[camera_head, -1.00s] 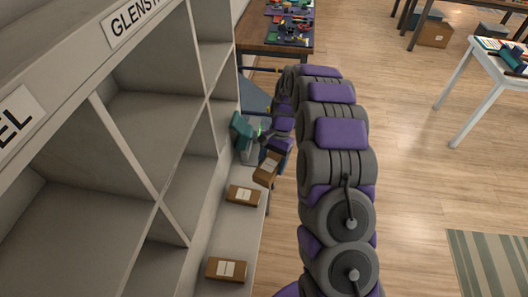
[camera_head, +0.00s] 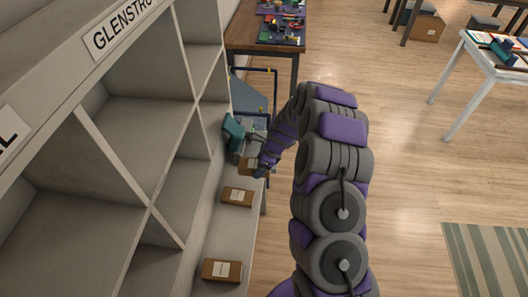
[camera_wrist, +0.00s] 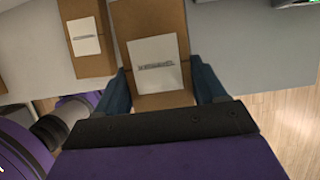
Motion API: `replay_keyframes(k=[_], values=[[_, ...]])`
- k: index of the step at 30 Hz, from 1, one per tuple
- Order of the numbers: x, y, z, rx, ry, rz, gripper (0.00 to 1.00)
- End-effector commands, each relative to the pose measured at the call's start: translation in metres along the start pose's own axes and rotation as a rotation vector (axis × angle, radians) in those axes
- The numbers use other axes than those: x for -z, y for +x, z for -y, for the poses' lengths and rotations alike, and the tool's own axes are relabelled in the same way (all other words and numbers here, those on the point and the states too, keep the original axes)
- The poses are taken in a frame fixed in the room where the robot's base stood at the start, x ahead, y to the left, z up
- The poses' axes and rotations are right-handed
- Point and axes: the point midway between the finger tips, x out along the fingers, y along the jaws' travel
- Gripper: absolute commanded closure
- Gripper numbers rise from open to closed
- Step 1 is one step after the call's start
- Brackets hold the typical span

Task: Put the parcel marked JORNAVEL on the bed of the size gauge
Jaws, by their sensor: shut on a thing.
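My gripper (camera_head: 262,168) is shut on a brown parcel (camera_head: 246,166) at the far end of the ledge. In the wrist view the parcel (camera_wrist: 157,50) sits between my two blue fingers, with a white label facing the camera. Its print is too blurred to read, so I cannot tell if it says JORNAVEL. A teal and grey device (camera_head: 233,132), which looks like the size gauge, stands just beyond the parcel. My gripper and the parcel hide part of its bed. I cannot tell whether the parcel touches it.
Two other labelled parcels, a middle one (camera_head: 237,196) and a near one (camera_head: 221,270), lie on the pale ledge (camera_head: 236,221). Grey shelving (camera_head: 150,204) with name signs rises at left. A workbench (camera_head: 240,38) stands beyond. Open wooden floor lies right of my arm.

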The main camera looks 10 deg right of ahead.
Motion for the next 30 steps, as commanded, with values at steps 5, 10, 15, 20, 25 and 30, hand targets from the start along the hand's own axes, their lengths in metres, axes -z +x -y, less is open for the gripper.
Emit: replay_keyframes(k=[5,10,15,20,25,30], values=[[0.000,0.003,0.031,0.007,-0.003,-0.003,0.61],[0.004,0.004,0.057,0.005,-0.003,-0.001,0.61],[0.007,0.006,0.080,0.003,-0.004,0.000,0.61],[0.008,0.006,0.099,0.003,-0.003,0.000,0.61],[0.008,0.006,0.111,0.006,-0.004,-0.001,0.61],[0.009,0.011,0.111,0.001,-0.004,-0.001,0.61]])
